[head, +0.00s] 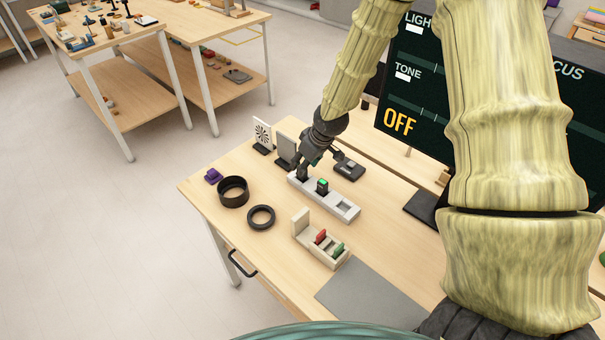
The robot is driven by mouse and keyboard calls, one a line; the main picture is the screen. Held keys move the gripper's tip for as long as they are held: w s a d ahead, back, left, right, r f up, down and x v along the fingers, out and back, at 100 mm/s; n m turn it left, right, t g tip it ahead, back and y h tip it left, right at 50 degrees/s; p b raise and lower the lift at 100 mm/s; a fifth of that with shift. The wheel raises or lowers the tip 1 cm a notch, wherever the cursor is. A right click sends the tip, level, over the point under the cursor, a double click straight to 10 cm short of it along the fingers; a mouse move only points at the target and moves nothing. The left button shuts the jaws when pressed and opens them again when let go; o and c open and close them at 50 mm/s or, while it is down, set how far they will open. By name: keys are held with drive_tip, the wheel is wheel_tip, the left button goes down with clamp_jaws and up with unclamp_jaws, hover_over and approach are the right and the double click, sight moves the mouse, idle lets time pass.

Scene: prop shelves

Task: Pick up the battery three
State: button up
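No label reading three is legible, so I cannot tell which piece is battery three. A pale slotted tray (345,208) on the table holds a dark block with a green top (322,186) in its middle; its right slot looks empty. A beige holder (301,222) nearer the front has a red piece (320,237) and a green piece (337,249) in it. My gripper (312,165) is dark and points down over the tray's left end, left of and behind the green-topped block. Its fingertips are small and partly merge with dark things there, so their opening and any contact are unclear.
A black cup-like ring (233,192), a flat black ring (261,217) and a purple piece (213,176) lie left. Upright plates (263,134) and a dark box (349,170) stand near my gripper. A dark screen reading OFF (400,122) rises behind. A grey mat (372,296) lies bare in front.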

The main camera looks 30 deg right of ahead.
drive_tip(key=shift+p+x, duration=0.65)
drive_tip(key=shift+x, duration=1.35)
drive_tip(key=shift+s+d, duration=0.1)
drive_tip(key=shift+d, duration=0.05)
drive_tip(key=shift+c, duration=0.4)
clamp_jaws()
